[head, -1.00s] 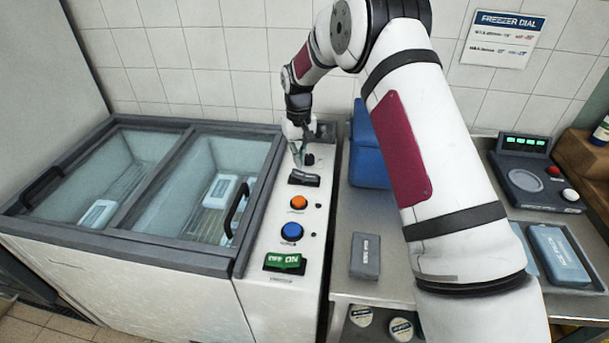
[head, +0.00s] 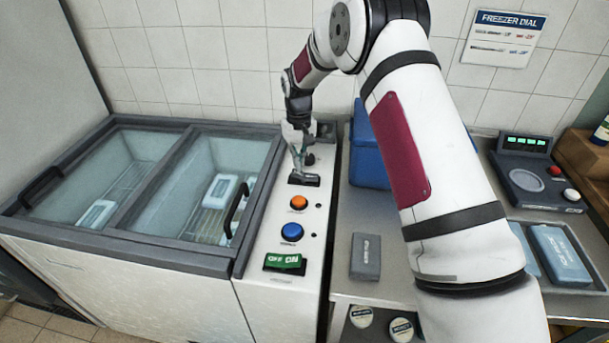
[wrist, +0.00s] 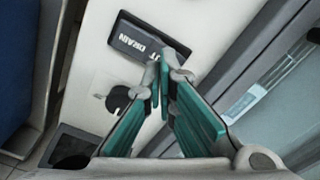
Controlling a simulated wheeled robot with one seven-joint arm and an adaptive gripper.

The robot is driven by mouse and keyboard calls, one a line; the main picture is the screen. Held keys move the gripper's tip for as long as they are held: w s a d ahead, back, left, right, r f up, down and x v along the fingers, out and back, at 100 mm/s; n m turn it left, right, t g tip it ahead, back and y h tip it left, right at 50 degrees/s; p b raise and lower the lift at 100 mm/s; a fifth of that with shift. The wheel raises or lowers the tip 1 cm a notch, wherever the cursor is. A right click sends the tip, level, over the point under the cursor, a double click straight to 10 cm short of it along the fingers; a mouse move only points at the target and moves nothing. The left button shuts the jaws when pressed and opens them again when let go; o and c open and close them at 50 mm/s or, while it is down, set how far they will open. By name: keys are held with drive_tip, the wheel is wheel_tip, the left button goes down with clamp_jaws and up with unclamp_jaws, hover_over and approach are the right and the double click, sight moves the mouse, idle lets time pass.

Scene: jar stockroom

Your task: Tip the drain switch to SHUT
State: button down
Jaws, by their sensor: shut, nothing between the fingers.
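The drain switch (head: 309,181) is a dark rocker at the back part of the freezer's white control panel. In the wrist view the drain switch (wrist: 130,32) shows white lettering reading DRAIN and part of another word. My gripper (head: 298,170) is over the drain switch with its fingers pointing down. In the wrist view my gripper (wrist: 163,72) is shut and empty, with its fingertips at the edge of the switch, over part of the lettering. I cannot tell whether they touch it, or which way the rocker is tipped.
An orange button (head: 299,202), a blue button (head: 292,232) and a green OFF/ON switch (head: 284,262) line the panel nearer the front. A black knob (wrist: 117,97) is close to the fingers. A blue bin (head: 369,150) stands right of the panel; the freezer's glass lids are left.

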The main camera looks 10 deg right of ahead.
drive_tip(key=shift+f+b, duration=0.45)
drive_tip(key=shift+f, duration=0.85)
idle(0.6)
drive_tip(key=shift+r, duration=3.55)
